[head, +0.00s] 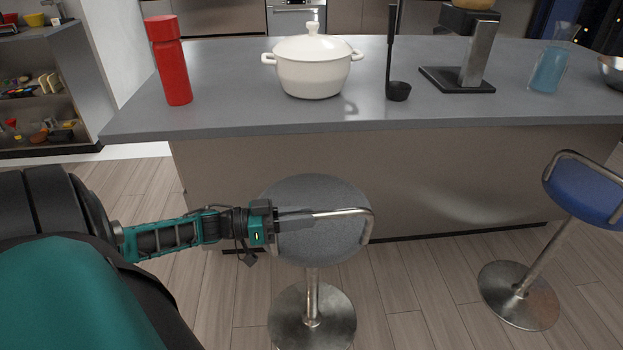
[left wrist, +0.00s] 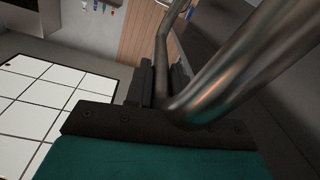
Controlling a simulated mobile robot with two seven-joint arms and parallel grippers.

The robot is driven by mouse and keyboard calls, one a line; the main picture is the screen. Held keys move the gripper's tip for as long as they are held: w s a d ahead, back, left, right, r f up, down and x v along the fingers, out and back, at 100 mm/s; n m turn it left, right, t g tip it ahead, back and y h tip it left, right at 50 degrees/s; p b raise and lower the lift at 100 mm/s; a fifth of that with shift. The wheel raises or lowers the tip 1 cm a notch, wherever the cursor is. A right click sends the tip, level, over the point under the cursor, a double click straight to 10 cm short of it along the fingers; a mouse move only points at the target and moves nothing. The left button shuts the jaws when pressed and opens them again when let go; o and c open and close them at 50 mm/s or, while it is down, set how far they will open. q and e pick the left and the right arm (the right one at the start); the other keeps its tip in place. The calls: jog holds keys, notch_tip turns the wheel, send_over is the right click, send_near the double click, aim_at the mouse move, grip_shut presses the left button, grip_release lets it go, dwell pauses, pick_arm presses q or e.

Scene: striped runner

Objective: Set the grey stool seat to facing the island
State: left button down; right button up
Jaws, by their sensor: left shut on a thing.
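The grey stool seat (head: 318,245) is round and sits on a metal post with a round metal base (head: 312,318), in front of the island (head: 390,185). Its metal backrest rail (head: 345,212) runs across the seat and curves down at the right side, in the head view. My left gripper (head: 290,220) reaches in from the left and is shut on this rail, above the seat. In the left wrist view the rail (left wrist: 225,75) passes close to the camera and runs between the fingers. My right gripper is in neither view.
A blue stool (head: 590,192) stands at the right. On the island stand a red bottle (head: 171,62), a white lidded pot (head: 313,72), a black ladle (head: 397,90) on end, a stand (head: 472,62) and a blue glass (head: 549,69). Shelves (head: 40,90) are at far left.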

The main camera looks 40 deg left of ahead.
pick_arm(q)
jog(key=shift+s+a+m+g+h, duration=0.2)
jog(key=shift+a+m+g+h, duration=0.1)
jog(key=shift+a+h, duration=0.1)
jog(key=c, duration=1)
grip_release()
jog(key=shift+d, duration=0.1)
jog(key=shift+o, duration=0.2)
jog(key=v, duration=1.3)
jog(key=shift+p, duration=0.3)
jog(key=shift+w, duration=0.1)
